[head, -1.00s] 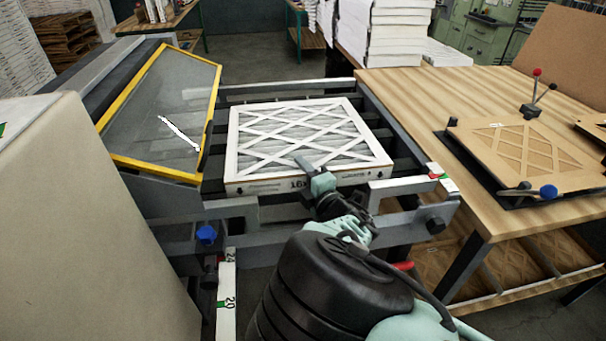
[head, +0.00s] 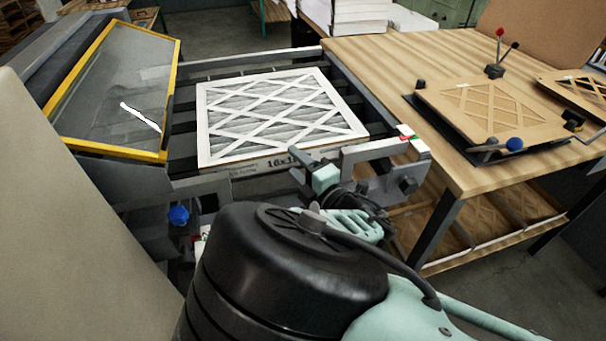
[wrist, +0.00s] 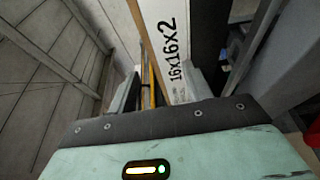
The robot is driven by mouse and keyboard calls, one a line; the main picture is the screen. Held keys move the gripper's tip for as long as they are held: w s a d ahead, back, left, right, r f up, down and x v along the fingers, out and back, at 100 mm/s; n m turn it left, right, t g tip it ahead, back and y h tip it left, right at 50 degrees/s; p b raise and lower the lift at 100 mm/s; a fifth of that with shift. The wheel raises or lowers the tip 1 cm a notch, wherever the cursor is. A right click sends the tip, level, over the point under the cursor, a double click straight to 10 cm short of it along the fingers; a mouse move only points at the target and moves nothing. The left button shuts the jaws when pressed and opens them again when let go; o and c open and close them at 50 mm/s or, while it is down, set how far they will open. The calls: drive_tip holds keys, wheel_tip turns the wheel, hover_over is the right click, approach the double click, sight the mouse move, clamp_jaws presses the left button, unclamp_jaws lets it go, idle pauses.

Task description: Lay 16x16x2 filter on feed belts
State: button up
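The white-framed filter (head: 281,112), with a crisscross lattice over grey pleats, lies flat on the dark feed belts (head: 184,127). Its near edge carries a printed size label, partly hidden by my gripper in the head view. In the wrist view the filter's edge (wrist: 172,38) reads 16x16x2. My gripper (head: 298,166) is at the near edge, right of its middle. In the wrist view the two fingers (wrist: 158,92) stand apart with a gap between them, and the filter edge lies beyond them. I see no grip on the filter.
A yellow-framed clear guard (head: 118,85) stands tilted left of the belts. A metal bracket (head: 375,160) is close to the right of my gripper. A wooden table (head: 400,62) on the right holds a brown lattice die (head: 490,105). A beige cabinet (head: 60,220) fills the left foreground.

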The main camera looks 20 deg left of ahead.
drive_tip(key=d+f+m+g+h, duration=0.2)
drive_tip(key=d+m+h, duration=0.8)
drive_tip(key=d+m, duration=0.45)
drive_tip(key=s+d+r+m+g+h, duration=0.1)
drive_tip(key=s+d+r+m+g, duration=0.1)
drive_tip(key=s, duration=0.6)
drive_tip(key=s+d+r+m+g+h, duration=0.1)
drive_tip(key=s+d+r+m+g, duration=0.1)
drive_tip(key=s+d+r+g, duration=0.2)
drive_tip(key=s+d+r+m+g+h, duration=0.1)
drive_tip(key=s+d+r+m+g, duration=0.1)
drive_tip(key=s+d+r, duration=0.5)
drive_tip(key=s+r+g, duration=0.1)
drive_tip(key=s, duration=0.4)
drive_tip(key=shift+d, duration=0.4)
drive_tip(key=shift+s, duration=0.1)
drive_tip(key=shift+f+b, duration=0.75)
drive_tip(key=shift+b, duration=0.1)
drive_tip(key=shift+r, duration=0.2)
drive_tip(key=shift+c, duration=0.3)
